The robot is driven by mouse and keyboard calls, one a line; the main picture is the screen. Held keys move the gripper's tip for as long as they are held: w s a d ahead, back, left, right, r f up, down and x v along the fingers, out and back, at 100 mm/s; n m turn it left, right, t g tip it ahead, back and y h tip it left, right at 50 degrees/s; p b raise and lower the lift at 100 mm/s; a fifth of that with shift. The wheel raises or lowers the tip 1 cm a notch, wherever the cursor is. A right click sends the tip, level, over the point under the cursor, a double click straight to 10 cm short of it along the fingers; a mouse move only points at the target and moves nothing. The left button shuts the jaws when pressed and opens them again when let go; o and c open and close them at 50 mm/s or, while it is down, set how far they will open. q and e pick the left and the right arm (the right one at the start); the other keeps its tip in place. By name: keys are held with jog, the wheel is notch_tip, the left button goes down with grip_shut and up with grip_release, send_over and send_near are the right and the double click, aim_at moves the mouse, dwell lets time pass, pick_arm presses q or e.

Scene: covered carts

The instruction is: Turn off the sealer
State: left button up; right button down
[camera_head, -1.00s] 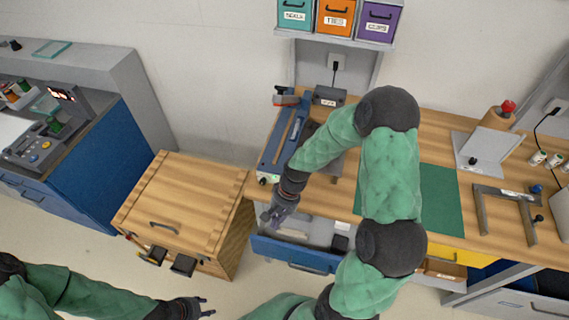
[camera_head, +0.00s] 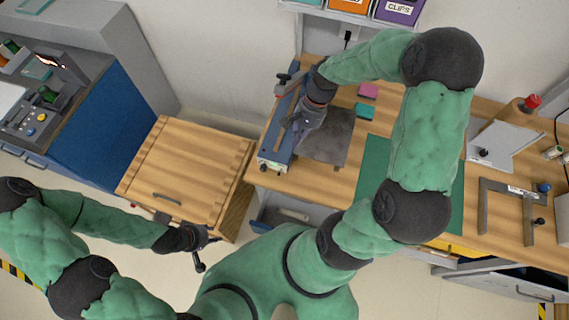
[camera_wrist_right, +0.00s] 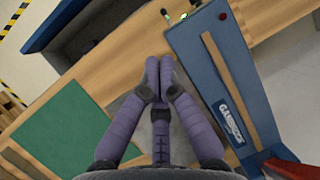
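The sealer (camera_head: 277,148) is a long blue bar machine with a tan strip along its top, on the left end of the wooden workbench. In the right wrist view the sealer (camera_wrist_right: 222,75) runs down the right side, with a small green-lit spot at its near end at the top edge. My right gripper (camera_head: 297,127) is just above and beside the sealer. In the wrist view the right gripper (camera_wrist_right: 160,65) has its fingertips together with nothing between them. My left gripper (camera_head: 207,255) hangs low near the wooden cart, its fingers apart and empty.
A wooden covered cart (camera_head: 190,165) stands left of the workbench (camera_head: 310,182). A grey plate (camera_head: 328,138) lies right of the sealer, with a green mat (camera_head: 372,165) further right. A drawer (camera_head: 280,215) stands open below the bench, partly hidden by my body.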

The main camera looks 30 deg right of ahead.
jog(key=shift+f, duration=0.15)
send_near(280, 172)
jog(key=x, duration=0.7)
jog(key=shift+s+f+b, duration=0.1)
jog(key=shift+s+b, duration=0.25)
jog(key=shift+s, duration=0.1)
